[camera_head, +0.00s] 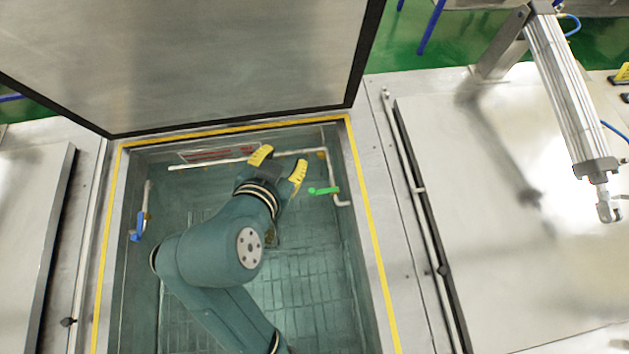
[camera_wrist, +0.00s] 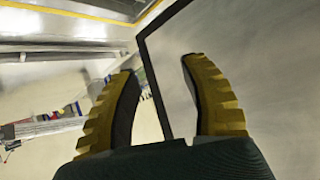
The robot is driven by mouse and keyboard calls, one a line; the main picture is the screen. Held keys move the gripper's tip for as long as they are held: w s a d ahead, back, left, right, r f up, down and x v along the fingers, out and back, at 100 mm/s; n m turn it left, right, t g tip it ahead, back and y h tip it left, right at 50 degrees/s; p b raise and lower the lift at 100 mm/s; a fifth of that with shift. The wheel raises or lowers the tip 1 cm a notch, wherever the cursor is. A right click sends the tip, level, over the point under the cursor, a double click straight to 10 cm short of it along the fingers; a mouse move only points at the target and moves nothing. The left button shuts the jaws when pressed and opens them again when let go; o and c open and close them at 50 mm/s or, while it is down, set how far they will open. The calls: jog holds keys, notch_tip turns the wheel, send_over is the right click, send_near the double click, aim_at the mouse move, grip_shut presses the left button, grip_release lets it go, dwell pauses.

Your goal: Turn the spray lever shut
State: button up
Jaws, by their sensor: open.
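A green lever (camera_head: 324,190) sits on the white pipe at the right inner wall of the open tank, its handle lying roughly level. A blue lever (camera_head: 138,228) sits on a pipe at the left wall. I cannot tell from the pictures which one is the spray lever. My gripper (camera_head: 283,158) is over the tank near its back wall, up and left of the green lever and apart from it in the picture. Its yellow fingers are spread with nothing between them. In the wrist view my gripper (camera_wrist: 158,66) is also open and empty, and no lever shows there.
The raised lid (camera_head: 200,60) stands behind the tank. A yellow-edged rim (camera_head: 365,215) surrounds the opening. White pipe (camera_head: 205,164) runs along the back wall. A closed lid (camera_head: 510,220) with a pneumatic cylinder (camera_head: 568,90) lies to the right. The gridded tank floor (camera_head: 310,290) is lower down.

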notch_tip(320, 180, down, 9)
jog(key=s+a+g+h+b, duration=0.1)
jog(key=s+g+b, duration=0.1)
jog(key=m+g+h+b, duration=0.1)
jog(key=m+h+b, duration=0.1)
send_near(312, 191)
jog(key=b+x, duration=0.1)
jog(key=x, duration=0.9)
jog(key=shift+w+f+b, duration=0.1)
jog(key=shift+w+b, duration=0.05)
jog(key=shift+b, duration=0.25)
grip_shut()
